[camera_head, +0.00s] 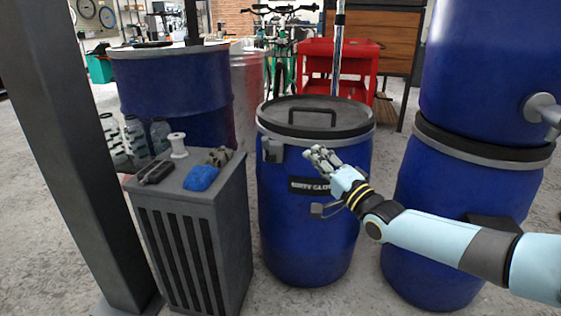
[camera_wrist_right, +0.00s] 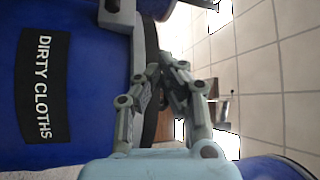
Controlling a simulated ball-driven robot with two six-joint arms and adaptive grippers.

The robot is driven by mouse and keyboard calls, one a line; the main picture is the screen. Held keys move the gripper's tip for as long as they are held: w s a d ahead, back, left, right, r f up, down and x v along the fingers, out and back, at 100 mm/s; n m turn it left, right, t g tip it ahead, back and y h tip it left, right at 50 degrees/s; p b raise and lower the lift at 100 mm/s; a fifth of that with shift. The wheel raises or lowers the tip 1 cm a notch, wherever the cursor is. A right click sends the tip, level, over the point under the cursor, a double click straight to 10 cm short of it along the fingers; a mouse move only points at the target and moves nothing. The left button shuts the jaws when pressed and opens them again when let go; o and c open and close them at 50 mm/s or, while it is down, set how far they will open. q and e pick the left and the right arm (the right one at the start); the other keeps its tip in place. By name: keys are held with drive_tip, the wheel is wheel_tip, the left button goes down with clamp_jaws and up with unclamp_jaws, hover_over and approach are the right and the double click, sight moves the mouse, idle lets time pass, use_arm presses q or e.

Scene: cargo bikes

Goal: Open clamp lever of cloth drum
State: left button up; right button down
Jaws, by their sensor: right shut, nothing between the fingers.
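The cloth drum (camera_head: 308,235) is a blue barrel in the middle of the head view. It has a black lid (camera_head: 290,112) with a handle and a grey clamp ring. A grey clamp lever block (camera_head: 272,150) sits on the ring at the front left; a grey block on the ring also shows at the top of the wrist view (camera_wrist_right: 118,14). The label (camera_wrist_right: 45,88) reads "DIRTY CLOTHS". My right gripper (camera_head: 318,153) is shut and empty in front of the drum's rim, right of the lever and apart from it. In the wrist view its fingertips (camera_wrist_right: 168,70) overlap the lid edge. My left gripper is out of view.
A grey slatted cabinet (camera_head: 195,240) with a blue cloth (camera_head: 201,178), a spool (camera_head: 178,146) and bottles beside it stands left. A dark post (camera_head: 75,130) is farther left. Stacked blue drums (camera_head: 490,80) stand right. A red cart (camera_head: 340,60) is behind.

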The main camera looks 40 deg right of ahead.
sight(293, 135)
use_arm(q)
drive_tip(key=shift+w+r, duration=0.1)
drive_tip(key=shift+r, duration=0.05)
use_arm(e)
drive_tip(key=shift+w+r, duration=0.1)
drive_tip(key=shift+r, duration=0.3)
drive_tip(key=shift+w, duration=0.1)
drive_tip(key=b+x, duration=0.1)
drive_tip(key=x, duration=0.3)
drive_tip(key=b+x, duration=0.2)
drive_tip(key=x, duration=0.2)
drive_tip(key=shift+w+f, duration=0.1)
drive_tip(key=shift+w, duration=0.35)
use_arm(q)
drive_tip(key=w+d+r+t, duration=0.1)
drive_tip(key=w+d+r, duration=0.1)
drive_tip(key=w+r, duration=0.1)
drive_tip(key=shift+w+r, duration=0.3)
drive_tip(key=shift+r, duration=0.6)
use_arm(e)
drive_tip(key=shift+a+f, duration=0.15)
drive_tip(key=shift+a, duration=0.75)
drive_tip(key=shift+a+f, duration=0.15)
drive_tip(key=shift+a, duration=0.8)
use_arm(q)
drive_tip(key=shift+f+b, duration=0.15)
drive_tip(key=shift+b, duration=0.2)
use_arm(e)
drive_tip(key=shift+s+f, duration=0.1)
